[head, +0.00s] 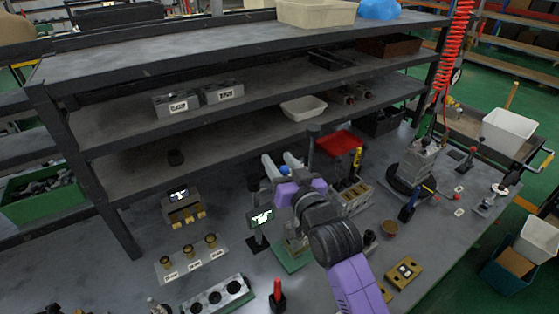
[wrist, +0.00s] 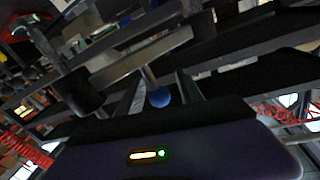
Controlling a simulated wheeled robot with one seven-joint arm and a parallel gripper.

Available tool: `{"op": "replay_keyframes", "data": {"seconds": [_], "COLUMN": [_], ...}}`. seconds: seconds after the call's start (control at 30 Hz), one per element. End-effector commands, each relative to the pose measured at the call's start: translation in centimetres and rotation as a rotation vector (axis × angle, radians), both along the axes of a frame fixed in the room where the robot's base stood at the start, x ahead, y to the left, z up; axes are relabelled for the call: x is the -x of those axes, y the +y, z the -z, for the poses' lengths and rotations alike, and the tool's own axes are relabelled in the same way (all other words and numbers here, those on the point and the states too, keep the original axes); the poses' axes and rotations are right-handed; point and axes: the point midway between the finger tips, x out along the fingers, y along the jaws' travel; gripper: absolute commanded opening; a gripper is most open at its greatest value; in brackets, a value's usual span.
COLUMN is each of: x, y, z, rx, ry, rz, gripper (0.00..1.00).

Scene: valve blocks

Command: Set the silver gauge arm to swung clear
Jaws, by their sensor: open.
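The silver gauge arm (wrist: 142,58) shows in the wrist view as a grey metal bar with a short stem ending in a blue ball knob (wrist: 160,97). The blue knob also shows in the head view (head: 284,170), at my gripper's fingers. My gripper (head: 279,162) is open, its pale fingers pointing away from me above the bench. In the wrist view the gripper (wrist: 160,90) has one finger on each side of the knob, with gaps visible; I cannot tell whether either touches it. My purple wrist and arm hide most of the gauge's stand and its green base (head: 291,257).
A small dark stand with a lit display (head: 261,216) is just left of my wrist. A red plate (head: 339,143) and a block with upright handles (head: 355,196) are to the right. Shelves (head: 230,125) rise behind. Cups on a plate (head: 190,258) sit front left.

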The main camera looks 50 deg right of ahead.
Motion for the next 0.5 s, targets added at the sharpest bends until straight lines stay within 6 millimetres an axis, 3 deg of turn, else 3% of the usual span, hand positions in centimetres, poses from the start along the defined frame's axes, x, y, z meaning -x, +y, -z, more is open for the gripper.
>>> {"op": "replay_keyframes", "data": {"seconds": [0.17, 0.4, 0.5], "x": [-0.01, 0.01, 0.02], "y": [0.00, 0.00, 0.01], "z": [0.04, 0.04, 0.04], "rx": [0.000, 0.000, 0.000], "ry": [0.000, 0.000, 0.000], "rz": [0.000, 0.000, 0.000], "gripper": [0.44, 0.01, 0.00]}}
